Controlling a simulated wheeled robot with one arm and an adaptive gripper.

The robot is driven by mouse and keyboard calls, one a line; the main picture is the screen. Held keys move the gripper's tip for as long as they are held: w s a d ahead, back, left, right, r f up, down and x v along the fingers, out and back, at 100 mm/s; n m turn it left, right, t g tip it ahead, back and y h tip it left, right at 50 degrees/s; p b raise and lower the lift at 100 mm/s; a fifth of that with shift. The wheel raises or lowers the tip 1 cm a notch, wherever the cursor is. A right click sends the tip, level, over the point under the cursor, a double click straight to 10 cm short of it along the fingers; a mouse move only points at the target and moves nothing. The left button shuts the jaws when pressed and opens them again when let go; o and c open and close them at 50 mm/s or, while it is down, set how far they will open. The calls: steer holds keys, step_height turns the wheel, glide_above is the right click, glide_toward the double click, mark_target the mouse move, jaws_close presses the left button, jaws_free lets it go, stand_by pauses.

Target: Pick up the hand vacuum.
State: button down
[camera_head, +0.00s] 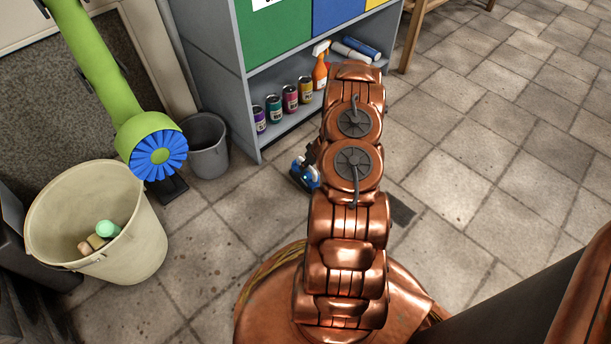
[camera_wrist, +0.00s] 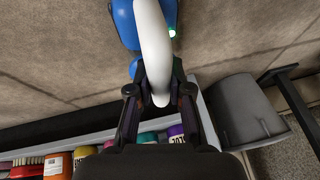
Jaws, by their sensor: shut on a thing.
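The hand vacuum (camera_wrist: 152,42) has a blue body and a curved white handle, and it fills the upper middle of the wrist view. My gripper (camera_wrist: 160,92) is shut on the white handle, with one dark finger on each side. In the head view, a small blue and white part of the vacuum (camera_head: 304,174) shows just left of my copper arm, in front of the shelf. My arm hides most of the vacuum and of my gripper there. I cannot tell for sure whether it touches the floor.
A grey shelf (camera_head: 213,52) with cans and an orange spray bottle (camera_head: 320,72) on its lower level stands behind. The tiled floor at right is mostly clear.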

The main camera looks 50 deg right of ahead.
steer(key=shift+r, duration=0.1)
stand_by(0.3)
step_height(320, 180, up, 4)
steer(key=p, duration=0.2)
steer(key=shift+f+p, duration=0.2)
steer(key=shift+p, duration=0.15)
steer(key=s+a+r+p, duration=0.1)
steer(key=s+a, duration=0.3)
steer(key=s, duration=1.1)
steer(key=shift+a+r+p, duration=0.15)
steer(key=shift+a+p, duration=0.25)
steer(key=shift+p, duration=0.45)
steer(key=shift+s, duration=0.1)
steer(key=c, duration=1.7)
jaws_free()
jaws_close()
